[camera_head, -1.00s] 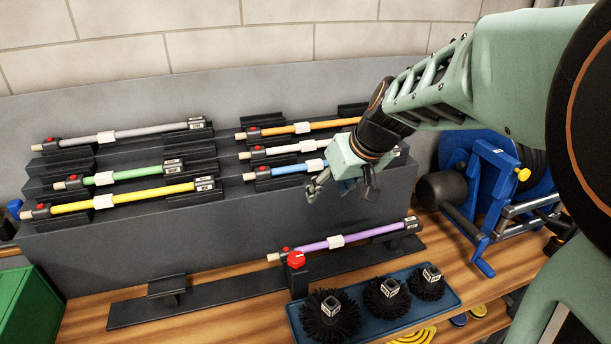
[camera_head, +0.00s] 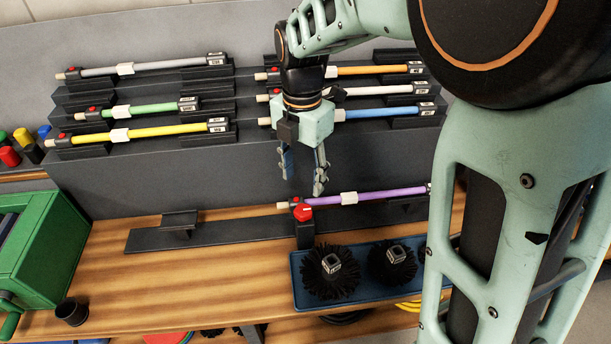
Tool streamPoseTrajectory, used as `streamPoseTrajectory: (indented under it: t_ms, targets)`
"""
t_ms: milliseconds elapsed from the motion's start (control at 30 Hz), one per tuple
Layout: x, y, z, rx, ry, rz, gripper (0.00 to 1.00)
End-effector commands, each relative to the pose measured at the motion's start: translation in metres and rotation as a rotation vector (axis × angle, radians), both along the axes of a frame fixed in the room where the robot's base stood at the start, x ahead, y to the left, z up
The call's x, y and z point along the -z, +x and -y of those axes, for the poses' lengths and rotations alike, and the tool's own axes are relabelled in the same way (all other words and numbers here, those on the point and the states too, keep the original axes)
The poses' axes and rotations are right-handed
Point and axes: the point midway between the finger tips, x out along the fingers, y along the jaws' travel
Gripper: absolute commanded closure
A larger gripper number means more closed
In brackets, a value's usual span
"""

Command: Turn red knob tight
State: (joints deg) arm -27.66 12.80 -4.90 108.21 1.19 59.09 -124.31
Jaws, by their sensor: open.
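The red knob (camera_head: 303,212) sits on top of a short black post (camera_head: 305,237) at the front of the dark rail on the bench. A purple rod (camera_head: 368,197) lies on the rail just behind the knob, with its pale tip to the left and its right end hidden by my arm. My gripper (camera_head: 305,192) points down above the knob with its two fingers spread and nothing between them. Its fingertips look a little above and behind the knob, but the exact gap is hard to tell.
A blue tray (camera_head: 297,280) with black round brushes (camera_head: 331,273) lies in front of the post. The tiered rack behind holds several coloured rods, including a yellow rod (camera_head: 165,131). A green box (camera_head: 45,245) and a black cup (camera_head: 71,311) stand left. The bench's left middle is clear.

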Motion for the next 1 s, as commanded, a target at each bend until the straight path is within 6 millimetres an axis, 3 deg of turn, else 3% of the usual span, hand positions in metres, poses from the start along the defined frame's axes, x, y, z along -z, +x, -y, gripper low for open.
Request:
streamPoseTrajectory:
  t_ms: [500,700,967,1000]
  targets:
    - [0.088,-0.001,0.000,0.004,0.000,-0.004,0.53]
    - [0.100,0.000,0.000,0.005,0.001,-0.001,0.53]
    - [0.101,0.000,0.000,0.006,0.001,0.001,0.53]
    - [0.101,0.000,0.000,0.006,0.001,0.001,0.57]
